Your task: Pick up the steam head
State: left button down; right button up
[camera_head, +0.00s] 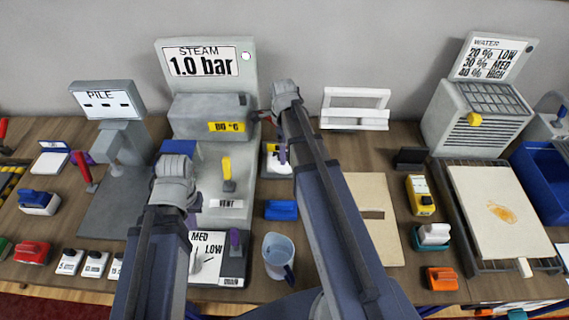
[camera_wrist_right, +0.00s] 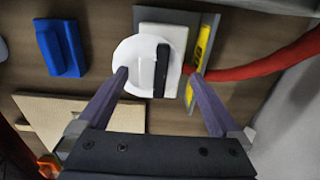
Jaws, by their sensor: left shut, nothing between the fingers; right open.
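What looks like the steam head (camera_wrist_right: 140,62) is a white round piece with a black bar across it, in the right wrist view. It rests on a white and grey stand with a yellow label. In the head view it is small and partly hidden by my right arm (camera_head: 275,163). My right gripper (camera_wrist_right: 160,76) is open, with its purple fingertips to either side of the piece and nothing held. I cannot tell whether they touch it. My left gripper (camera_head: 194,207) is shut and empty over the steam station at left.
A red hose (camera_wrist_right: 265,66) runs right from beside the stand. A blue block (camera_head: 281,210) and a clear jug (camera_head: 277,252) stand nearer the front. A beige board (camera_head: 375,235) lies right of my right arm. The steam unit (camera_head: 205,110) rises behind.

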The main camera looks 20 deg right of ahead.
pick_arm(q)
notch_tip(320, 180, down, 5)
jog(key=b, duration=0.4)
pick_arm(e)
jog(key=f, duration=0.5)
jog(key=shift+d, duration=0.2)
pick_arm(q)
jog(key=shift+r, duration=0.15)
pick_arm(e)
jog(key=shift+r, duration=0.15)
grip_shut()
